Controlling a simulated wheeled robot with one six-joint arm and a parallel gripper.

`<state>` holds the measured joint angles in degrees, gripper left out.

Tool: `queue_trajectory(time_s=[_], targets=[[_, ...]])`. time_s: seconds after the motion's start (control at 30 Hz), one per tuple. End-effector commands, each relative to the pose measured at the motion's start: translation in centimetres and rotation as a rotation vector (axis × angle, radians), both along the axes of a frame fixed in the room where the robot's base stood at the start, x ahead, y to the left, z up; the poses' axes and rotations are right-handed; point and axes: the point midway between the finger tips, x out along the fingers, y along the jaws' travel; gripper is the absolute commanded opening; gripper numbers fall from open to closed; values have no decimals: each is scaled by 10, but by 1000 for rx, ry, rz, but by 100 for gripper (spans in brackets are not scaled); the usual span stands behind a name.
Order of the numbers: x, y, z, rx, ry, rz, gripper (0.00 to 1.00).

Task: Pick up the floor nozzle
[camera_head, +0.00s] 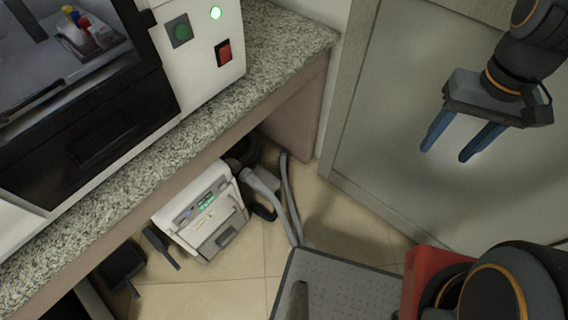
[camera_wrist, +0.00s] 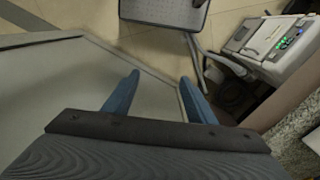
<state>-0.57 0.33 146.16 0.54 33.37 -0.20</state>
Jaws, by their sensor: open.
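My gripper (camera_head: 462,154) is open and empty, with its two blue fingers pointing down in front of a grey panel at the upper right. The fingers also show in the wrist view (camera_wrist: 158,84), spread apart with nothing between them. I cannot pick out the floor nozzle for certain. A white machine (camera_head: 205,212) stands on the tiled floor under the counter, with grey tubing (camera_head: 289,200) beside it running toward the front. The machine also shows at the upper right of the wrist view (camera_wrist: 270,42). The tubing's lower end is hidden behind a grey plate. My gripper is well apart from both.
A granite counter (camera_head: 275,45) overhangs the machine and carries a white and black cabinet (camera_head: 200,45) with a green button and a red switch. A dark object (camera_head: 122,264) stands left of the machine. Tiled floor (camera_head: 335,215) is clear right of the tubing.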

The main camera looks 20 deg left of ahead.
Motion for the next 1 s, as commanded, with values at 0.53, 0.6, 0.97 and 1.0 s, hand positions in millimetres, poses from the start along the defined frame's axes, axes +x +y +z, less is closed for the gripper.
queue_trajectory(time_s=[0.53, 0.6, 0.97, 1.0], targets=[[147, 90, -165, 17, -30, 389, 51], [165, 106, -190, 19, -34, 444, 51], [245, 196, -328, 30, -61, 720, 51], [253, 206, -344, 32, -64, 747, 51]])
